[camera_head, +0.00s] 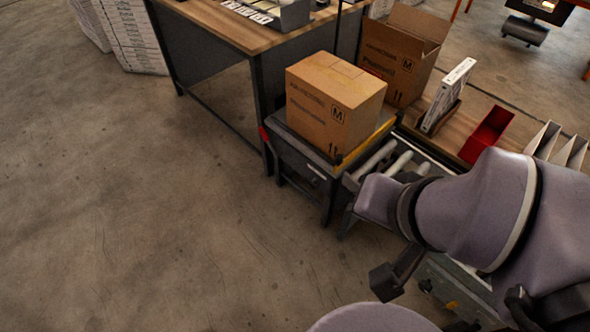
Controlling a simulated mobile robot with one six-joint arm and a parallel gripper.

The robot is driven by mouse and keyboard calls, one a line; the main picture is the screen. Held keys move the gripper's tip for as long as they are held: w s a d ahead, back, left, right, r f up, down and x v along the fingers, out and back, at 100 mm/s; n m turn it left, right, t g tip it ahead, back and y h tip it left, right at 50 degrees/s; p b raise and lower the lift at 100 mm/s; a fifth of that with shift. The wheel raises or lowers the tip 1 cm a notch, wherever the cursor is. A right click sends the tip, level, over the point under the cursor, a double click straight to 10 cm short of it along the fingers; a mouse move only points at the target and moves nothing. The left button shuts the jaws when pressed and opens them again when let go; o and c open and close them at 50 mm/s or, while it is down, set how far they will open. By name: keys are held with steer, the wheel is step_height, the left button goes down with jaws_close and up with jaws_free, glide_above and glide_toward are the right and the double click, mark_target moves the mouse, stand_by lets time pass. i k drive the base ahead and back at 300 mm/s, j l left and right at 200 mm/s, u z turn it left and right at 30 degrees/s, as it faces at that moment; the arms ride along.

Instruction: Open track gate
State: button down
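A closed cardboard box (333,103) sits on a low dark stand (306,158) at the end of the roller track (398,163). A yellow strip (372,139) runs along the stand's edge on the side facing the rollers. I cannot tell whether this strip belongs to the track gate, or how the gate stands. My arm (470,210) reaches in from the right over the track and hides much of it. A dark bracket with a block (386,282) hangs below the arm. My gripper's fingers cannot be made out.
A wood-topped desk (228,25) stands behind the stand. An open cardboard box (401,55), a white flat box (449,94) in a brown holder and a red bin (487,135) are beyond the track. The concrete floor (130,210) at left is clear.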

mark_target(340, 162)
steer(key=i+j+z, duration=0.1)
steer(key=j, duration=0.2)
steer(key=i+j+z, duration=0.1)
steer(key=j, duration=0.25)
steer(key=i+j, duration=0.25)
steer(key=i+j+z, duration=0.15)
steer(key=j, duration=0.3)
